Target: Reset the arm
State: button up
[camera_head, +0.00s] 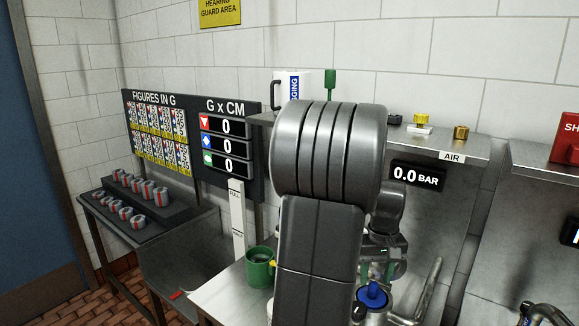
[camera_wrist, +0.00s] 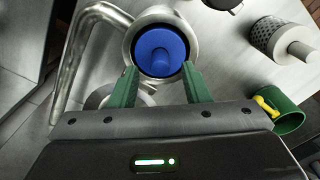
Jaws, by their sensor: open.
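My arm (camera_head: 322,225) fills the middle of the head view and hides much of the bench behind it. My gripper (camera_wrist: 160,88) has two green fingers, which stand apart in the wrist view. Between and just past the fingertips is a round blue knob (camera_wrist: 161,50) set in a metal ring. I cannot tell whether the fingers touch it. The blue knob also shows low in the head view (camera_head: 372,295), beside my arm.
A green mug (camera_head: 260,267) stands left of my arm; it also shows in the wrist view (camera_wrist: 289,116). A bent metal pipe (camera_wrist: 88,55) runs left of the knob. A perforated cylinder (camera_wrist: 275,38) stands to the right. A display reads 0.0 BAR (camera_head: 416,176).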

aim_at(374, 284)
notch_tip(374, 284, down, 4)
jog(key=shift+r, duration=1.85)
